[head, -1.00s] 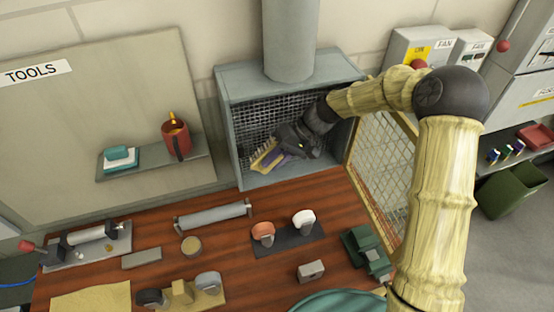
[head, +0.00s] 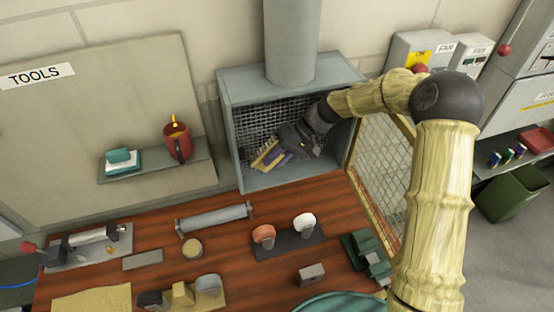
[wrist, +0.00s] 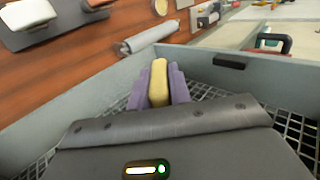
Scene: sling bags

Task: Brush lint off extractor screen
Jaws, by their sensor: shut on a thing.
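The extractor is a grey-blue box hood with a wire mesh screen (head: 248,120) inside, under a round duct. My gripper (head: 275,158) reaches into the hood from the right. Its purple fingers are shut on a tan brush (head: 263,156), low in front of the mesh. In the wrist view, the brush (wrist: 159,82) sits between the two purple fingers, with mesh beneath and around the gripper. I cannot tell whether the bristles touch the mesh. Lint is too small to make out. My gripper and wrist hide part of the screen.
A framed mesh door (head: 382,170) stands open at the hood's right, close to my arm. The wooden bench (head: 130,280) in front holds a roller (head: 214,218) and several small tools.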

